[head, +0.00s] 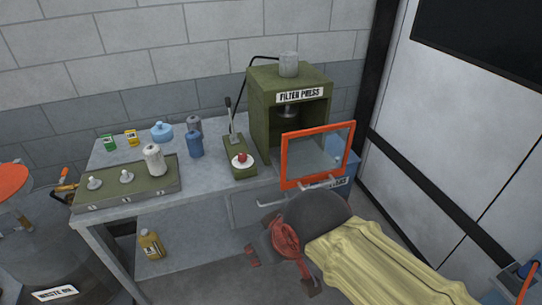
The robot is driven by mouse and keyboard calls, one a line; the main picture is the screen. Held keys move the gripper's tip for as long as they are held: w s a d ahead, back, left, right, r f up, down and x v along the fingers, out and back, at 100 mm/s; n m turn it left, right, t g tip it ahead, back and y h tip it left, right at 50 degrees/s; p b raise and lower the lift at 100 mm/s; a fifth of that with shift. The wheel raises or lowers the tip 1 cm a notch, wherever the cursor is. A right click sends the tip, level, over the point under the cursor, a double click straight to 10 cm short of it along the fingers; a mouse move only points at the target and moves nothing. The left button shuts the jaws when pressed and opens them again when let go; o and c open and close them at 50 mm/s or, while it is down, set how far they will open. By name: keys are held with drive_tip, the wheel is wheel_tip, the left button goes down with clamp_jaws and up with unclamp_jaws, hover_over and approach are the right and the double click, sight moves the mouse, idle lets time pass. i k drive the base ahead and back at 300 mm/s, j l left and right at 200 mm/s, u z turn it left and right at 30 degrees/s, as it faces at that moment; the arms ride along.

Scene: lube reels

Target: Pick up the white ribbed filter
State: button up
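The white ribbed filter (154,160) stands upright on the right end of a green tray-like stand (128,190) on the grey bench. My gripper (281,274) is in front of the bench, low and to the right of the filter, well apart from it. Its two dark fingertips are spread apart, and nothing shows between them. Part of the gripper is hidden by my own wrist.
A blue canister (195,144) and a grey one (194,124) stand right of the filter. A green device with a red button (242,160) and the filter press (290,110), its orange-framed door (317,157) open, stand further right. A yellow bottle (151,244) is on the lower shelf.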

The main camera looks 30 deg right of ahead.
sight(157, 169)
drive_tip(key=i+j, duration=0.65)
drive_tip(key=i+j+u, duration=0.1)
drive_tip(key=i+j, duration=0.55)
drive_tip(key=i, duration=0.15)
